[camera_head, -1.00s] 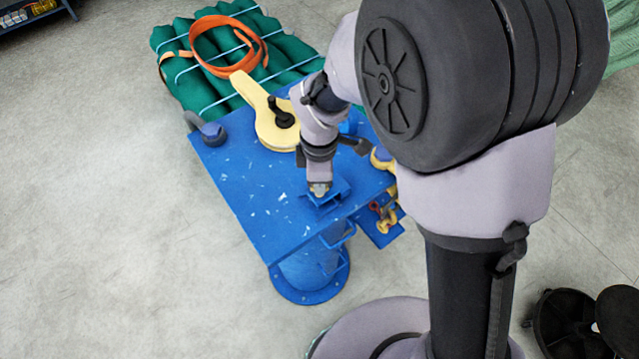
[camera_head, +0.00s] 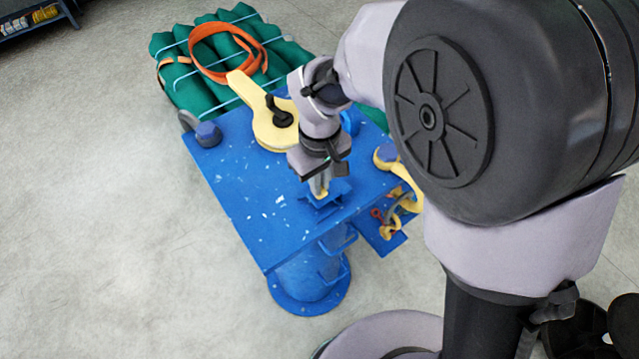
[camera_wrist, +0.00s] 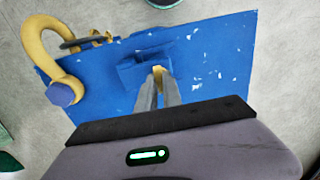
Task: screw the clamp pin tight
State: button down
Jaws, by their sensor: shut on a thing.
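My gripper (camera_head: 320,190) points down at a small blue clamp block (camera_head: 331,196) near the front right of the blue table (camera_head: 245,205). In the wrist view, its two grey fingers (camera_wrist: 159,88) are shut on a small yellow piece, which I take to be the clamp pin (camera_wrist: 158,72). The pin is at the blue clamp block (camera_wrist: 133,72), its upper end between the fingertips. Its lower part is hidden, so I cannot tell how deep it sits.
A yellow shackle with a blue pin head (camera_wrist: 62,95) is beside the block. A yellow fitting with a black handle (camera_head: 275,125) lies behind. Green net rolls (camera_head: 215,65) with an orange strap (camera_head: 230,50) lie beyond the table. The table's left side is free.

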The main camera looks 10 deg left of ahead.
jog(key=m+b, duration=0.2)
jog(key=m, duration=0.2)
jog(key=shift+w+m, duration=0.1)
jog(key=shift+m, duration=0.2)
jog(key=m+b, duration=0.2)
jog(key=m, duration=0.2)
jog(key=shift+m, duration=0.3)
jog(key=m+b, duration=0.2)
jog(key=m, duration=0.2)
jog(key=shift+m, duration=0.3)
jog(key=m+b, duration=0.2)
jog(key=m, duration=0.2)
jog(key=m+b, duration=0.2)
jog(key=m, duration=0.3)
jog(key=m+b, duration=0.2)
jog(key=m, duration=0.2)
jog(key=shift+m+b, duration=0.3)
jog(key=shift+b, duration=0.1)
jog(key=m+b, duration=0.2)
jog(key=m, duration=0.3)
jog(key=shift+b, duration=0.3)
jog(key=shift+r+m+b, duration=0.1)
jog(key=shift+m+b, duration=0.65)
jog(key=shift+m, duration=0.95)
jog(key=shift+r, duration=0.1)
